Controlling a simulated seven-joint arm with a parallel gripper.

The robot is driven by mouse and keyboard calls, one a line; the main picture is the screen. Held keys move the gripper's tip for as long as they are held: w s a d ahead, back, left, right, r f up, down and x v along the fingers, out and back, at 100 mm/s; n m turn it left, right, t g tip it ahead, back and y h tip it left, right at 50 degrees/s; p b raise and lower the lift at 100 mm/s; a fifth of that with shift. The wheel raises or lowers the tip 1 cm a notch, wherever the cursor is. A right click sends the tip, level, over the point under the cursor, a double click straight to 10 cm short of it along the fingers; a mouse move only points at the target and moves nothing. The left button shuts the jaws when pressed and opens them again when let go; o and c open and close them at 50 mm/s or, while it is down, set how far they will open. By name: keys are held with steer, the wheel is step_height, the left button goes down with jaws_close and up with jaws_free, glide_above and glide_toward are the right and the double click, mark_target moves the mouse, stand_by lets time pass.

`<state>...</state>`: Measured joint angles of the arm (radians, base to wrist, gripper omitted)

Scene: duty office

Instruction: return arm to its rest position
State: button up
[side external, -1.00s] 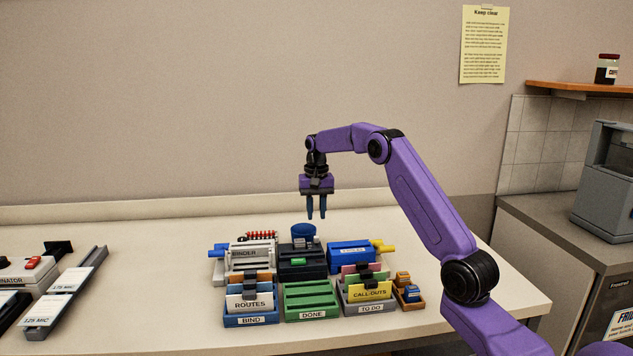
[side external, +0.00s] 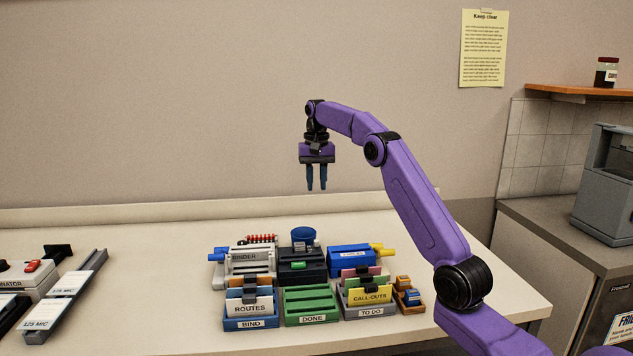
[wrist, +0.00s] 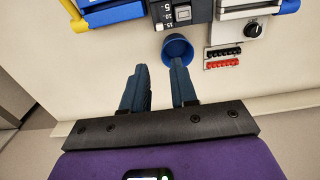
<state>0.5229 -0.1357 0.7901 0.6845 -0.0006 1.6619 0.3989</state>
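My gripper (side external: 316,178) hangs in the air above the back of the table, its blue fingers pointing down. The two fingers stand apart with nothing between them; they also show apart in the wrist view (wrist: 160,88). Below my gripper is a blue cup (side external: 303,235) behind the dark machine in the middle. My purple arm reaches in from the right and bends down at the wrist.
On the table (side external: 150,240) stand a binder machine (side external: 250,258), a blue machine (side external: 350,257), a BIND tray (side external: 251,322), a green DONE tray (side external: 312,318) and a TO DO tray (side external: 371,311). A laminator (side external: 25,275) is at the left. The air around my gripper is clear.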

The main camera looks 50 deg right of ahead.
steer(key=s+a+n, duration=0.2)
steer(key=a+n, duration=0.3)
steer(key=a, duration=1.2)
steer(key=s+a+n, duration=0.5)
steer(key=s+a, duration=0.5)
steer(key=a, duration=0.2)
steer(key=s+a+f+n, duration=0.2)
steer(key=s+a+n, duration=0.1)
steer(key=s, duration=0.5)
steer(key=s+a+f+n, duration=0.2)
steer(key=s+n, duration=0.2)
steer(key=s, duration=0.4)
steer(key=s+d+f+n, duration=0.1)
steer(key=s+f+n, duration=0.1)
steer(key=s, duration=0.4)
steer(key=s+d+f+n, duration=0.2)
steer(key=s+f, duration=0.1)
steer(key=s, duration=0.3)
steer(key=shift+s+d+n, duration=0.2)
steer(key=shift+s+n, duration=0.1)
steer(key=shift+s, duration=0.1)
